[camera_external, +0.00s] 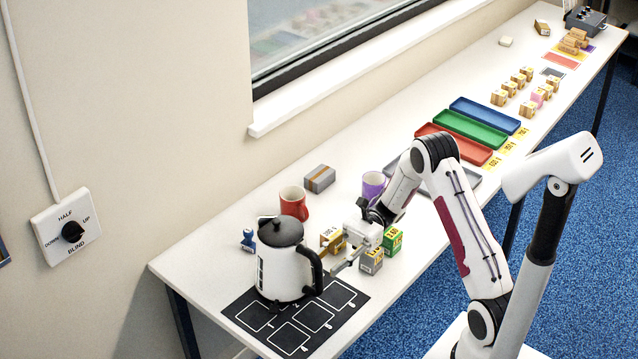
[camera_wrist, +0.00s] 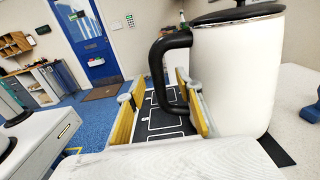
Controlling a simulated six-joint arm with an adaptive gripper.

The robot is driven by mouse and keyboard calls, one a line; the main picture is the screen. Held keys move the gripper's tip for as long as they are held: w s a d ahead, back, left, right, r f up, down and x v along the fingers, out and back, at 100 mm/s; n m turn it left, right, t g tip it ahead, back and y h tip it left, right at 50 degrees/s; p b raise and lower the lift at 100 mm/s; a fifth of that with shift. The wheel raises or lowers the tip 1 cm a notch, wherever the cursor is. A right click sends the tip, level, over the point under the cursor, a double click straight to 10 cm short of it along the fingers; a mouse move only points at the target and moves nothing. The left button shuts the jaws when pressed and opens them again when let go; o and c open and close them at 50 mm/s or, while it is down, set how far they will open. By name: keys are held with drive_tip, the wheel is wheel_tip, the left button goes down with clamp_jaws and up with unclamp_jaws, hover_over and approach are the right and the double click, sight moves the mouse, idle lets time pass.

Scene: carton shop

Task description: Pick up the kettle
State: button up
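The white kettle (camera_external: 279,266) with a black lid and black handle stands upright on the black mat (camera_external: 346,308) at the near end of the table. In the wrist view the kettle (camera_wrist: 238,75) fills the right side. Its black handle (camera_wrist: 161,58) curves down between my two finger pads. My gripper (camera_wrist: 160,88) is open, with the pads on either side of the handle's lower part. The right pad is close to the handle, and I cannot tell if it touches. In the external view my gripper (camera_external: 342,262) is just right of the handle.
Small cartons (camera_external: 332,240) and a green box (camera_external: 392,241) stand close to my gripper. A red mug (camera_external: 294,203), a purple mug (camera_external: 373,186) and a grey-brown box (camera_external: 320,179) are behind. A small blue object (camera_external: 248,240) is left of the kettle. Coloured trays (camera_external: 470,129) lie farther along.

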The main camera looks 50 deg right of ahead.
sight(318, 270)
drive_tip(key=shift+s+a+r, duration=0.1)
drive_tip(key=shift+a, duration=1.1)
drive_tip(key=shift+s+a+r, duration=0.1)
drive_tip(key=shift+a, duration=1.05)
clamp_jaws()
drive_tip(key=shift+w+r, duration=0.1)
